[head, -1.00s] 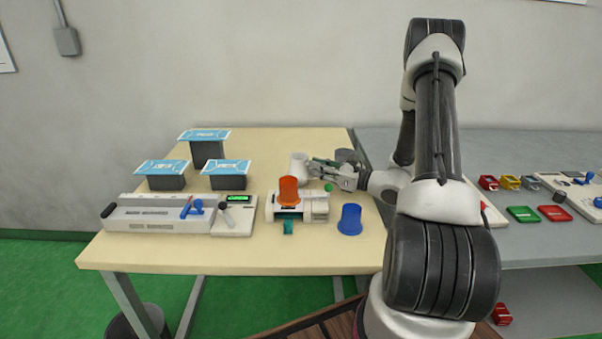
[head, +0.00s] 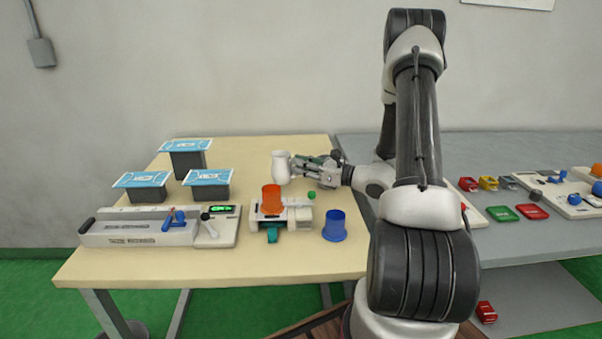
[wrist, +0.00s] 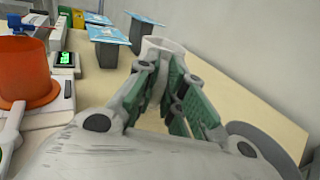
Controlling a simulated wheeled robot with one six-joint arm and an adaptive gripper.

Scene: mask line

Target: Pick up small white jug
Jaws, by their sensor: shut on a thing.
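The small white jug (head: 281,168) is at the back middle of the wooden table in the head view. In the wrist view its pale rim and upper body (wrist: 162,47) show between the fingertips. My gripper (head: 297,165) reaches it from the right and is shut on it. The green-padded fingers (wrist: 163,75) hide part of the jug in the wrist view. The jug is upright. I cannot tell for sure whether its base is clear of the table.
An orange cup (head: 271,197) sits on a white device (head: 296,215) in front of the jug, with a blue cup (head: 335,226) to its right. Dark boxes with blue-white packs (head: 207,178) stand to the left. The table's back edge is clear.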

